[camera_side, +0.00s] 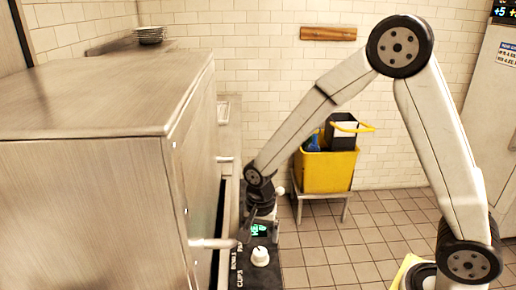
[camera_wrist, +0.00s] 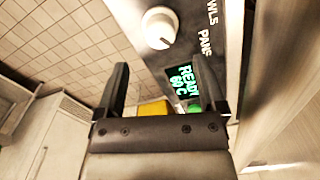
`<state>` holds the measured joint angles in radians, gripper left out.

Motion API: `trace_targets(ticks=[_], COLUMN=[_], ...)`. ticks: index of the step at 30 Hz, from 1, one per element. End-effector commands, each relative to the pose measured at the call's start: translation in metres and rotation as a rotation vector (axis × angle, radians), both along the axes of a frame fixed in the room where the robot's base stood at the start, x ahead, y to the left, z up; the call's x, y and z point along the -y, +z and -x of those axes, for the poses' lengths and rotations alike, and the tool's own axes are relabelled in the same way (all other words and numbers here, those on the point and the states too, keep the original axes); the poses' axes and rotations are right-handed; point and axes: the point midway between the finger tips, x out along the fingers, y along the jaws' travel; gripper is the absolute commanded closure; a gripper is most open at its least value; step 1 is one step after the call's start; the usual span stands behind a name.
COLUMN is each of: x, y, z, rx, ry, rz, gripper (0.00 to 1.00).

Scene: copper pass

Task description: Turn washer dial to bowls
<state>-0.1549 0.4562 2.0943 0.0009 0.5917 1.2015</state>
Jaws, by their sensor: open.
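The washer dial (camera_side: 260,256) is a white round knob on a dark control panel (camera_side: 293,275). In the wrist view the dial (camera_wrist: 158,28) is at the top, beyond my fingertips, with the words "WLS" and "PANS" beside it. The side view shows "BOWLS" and "CUPS" lettering near it. I cannot tell clearly which label the dial points to. My gripper (camera_side: 252,222) is above the panel, behind the dial and apart from it. In the wrist view my gripper (camera_wrist: 178,60) is open and empty, with its two dark fingers wide apart.
The display (camera_wrist: 183,80) reads "READY 60C", with a green button (camera_wrist: 194,108) beside it. The steel washer body (camera_side: 90,190) rises left of the panel, and a bar handle (camera_side: 212,243) sticks out near the dial. A yellow bucket (camera_side: 326,172) stands behind on a stand.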

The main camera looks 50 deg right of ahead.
Motion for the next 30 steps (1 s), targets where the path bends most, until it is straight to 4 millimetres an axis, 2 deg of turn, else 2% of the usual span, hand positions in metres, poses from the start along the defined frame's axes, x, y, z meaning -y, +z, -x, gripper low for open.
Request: trace_targets(ticks=[6,15,29,30], x=[0.0,0.0,0.0,0.0], y=[-0.029,-0.056,-0.063,-0.063], z=[0.0,0.0,0.0,0.0], rx=[-0.002,0.0,0.001,0.001], ry=[0.0,0.0,0.0,0.0], rz=[0.0,-0.001,0.0,0.0], gripper=[0.11,0.11,0.11,0.17])
